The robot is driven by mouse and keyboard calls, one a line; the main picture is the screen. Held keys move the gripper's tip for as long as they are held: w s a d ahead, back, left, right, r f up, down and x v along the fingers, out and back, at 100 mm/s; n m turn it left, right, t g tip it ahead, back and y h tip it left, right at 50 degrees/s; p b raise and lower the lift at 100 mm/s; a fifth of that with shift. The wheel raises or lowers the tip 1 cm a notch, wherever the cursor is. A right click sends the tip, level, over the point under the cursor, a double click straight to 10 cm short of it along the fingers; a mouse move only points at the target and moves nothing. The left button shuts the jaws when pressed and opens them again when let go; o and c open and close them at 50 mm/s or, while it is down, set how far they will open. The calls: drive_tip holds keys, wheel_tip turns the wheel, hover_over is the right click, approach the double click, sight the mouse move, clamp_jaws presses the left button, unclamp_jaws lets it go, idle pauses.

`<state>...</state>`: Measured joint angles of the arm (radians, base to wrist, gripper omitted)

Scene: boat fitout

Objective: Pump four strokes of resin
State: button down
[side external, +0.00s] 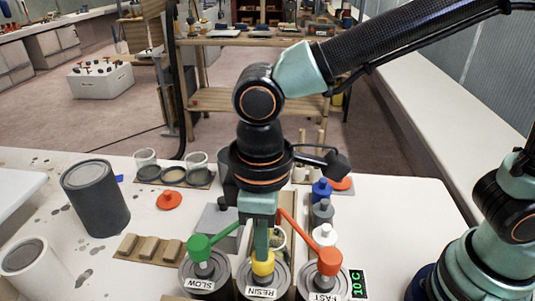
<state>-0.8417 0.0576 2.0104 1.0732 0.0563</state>
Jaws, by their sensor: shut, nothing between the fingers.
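The resin can (281,276), labelled RESIN, stands in the middle of a row of three cans at the front of the table. Its yellow pump head (263,267) is on top. My gripper (262,250) points straight down over this pump head with its fingers shut and empty. The fingertips are at the yellow head and hide part of it. I cannot tell whether they touch it or how far the pump is pressed.
A green pump (199,246) on the SLOW can stands left, and a red pump (328,262) on the FAST can right, both close to my gripper. A display (357,284) reads 10 C. Wooden blocks (150,247), a dark cylinder (95,197) and cups (172,171) stand left and behind.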

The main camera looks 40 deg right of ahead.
drive_tip(key=shift+f, duration=0.55)
drive_tip(key=shift+r, duration=2.1)
drive_tip(key=shift+f, duration=0.1)
drive_tip(key=shift+f, duration=2)
